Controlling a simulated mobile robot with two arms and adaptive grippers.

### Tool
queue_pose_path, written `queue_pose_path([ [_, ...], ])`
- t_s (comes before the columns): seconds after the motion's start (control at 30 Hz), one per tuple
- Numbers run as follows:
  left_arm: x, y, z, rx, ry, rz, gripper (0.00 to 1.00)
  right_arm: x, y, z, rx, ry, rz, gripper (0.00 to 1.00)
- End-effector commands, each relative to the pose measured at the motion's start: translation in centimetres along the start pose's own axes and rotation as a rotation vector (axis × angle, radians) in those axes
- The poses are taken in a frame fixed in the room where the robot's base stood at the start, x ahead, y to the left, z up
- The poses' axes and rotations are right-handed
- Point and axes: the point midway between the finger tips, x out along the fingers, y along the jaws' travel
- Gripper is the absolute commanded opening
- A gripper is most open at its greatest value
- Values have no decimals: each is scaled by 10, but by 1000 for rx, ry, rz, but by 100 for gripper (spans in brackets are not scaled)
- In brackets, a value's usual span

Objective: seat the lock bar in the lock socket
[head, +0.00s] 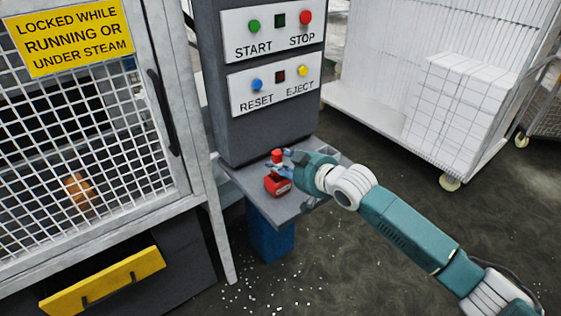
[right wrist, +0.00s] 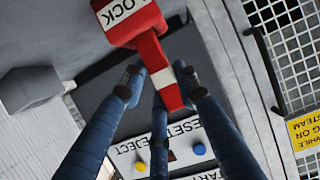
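The red lock bar (head: 277,154) with a white band stands upright above a red block (head: 278,187) on the grey shelf. I take the block to be the lock socket. In the right wrist view the bar (right wrist: 160,77) meets the block (right wrist: 122,15), which carries a white LOCK label. How deep the bar sits cannot be told. My right gripper (head: 279,165) is at the bar, above the block. Its blue fingers (right wrist: 160,84) lie around and beside the bar. Whether they press on it is unclear. My left gripper is not in view.
The grey shelf (head: 305,207) juts from the control column with its START, STOP, RESET and EJECT buttons (head: 275,55). A mesh press door (head: 110,160) stands left, above a yellow handle (head: 105,283). A white cart (head: 375,100) stands back right. Floor at the lower middle is open.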

Motion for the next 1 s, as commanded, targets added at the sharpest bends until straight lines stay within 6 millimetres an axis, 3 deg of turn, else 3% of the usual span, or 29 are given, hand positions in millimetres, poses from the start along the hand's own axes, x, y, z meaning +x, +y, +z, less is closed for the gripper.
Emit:
queue_pose_path([
  [0.47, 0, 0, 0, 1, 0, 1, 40, -6, 0, -3, 1, -1, 0, 46],
  [1.0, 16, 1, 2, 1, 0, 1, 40, -104, 0, -2, 0, -1, 0, 46],
])
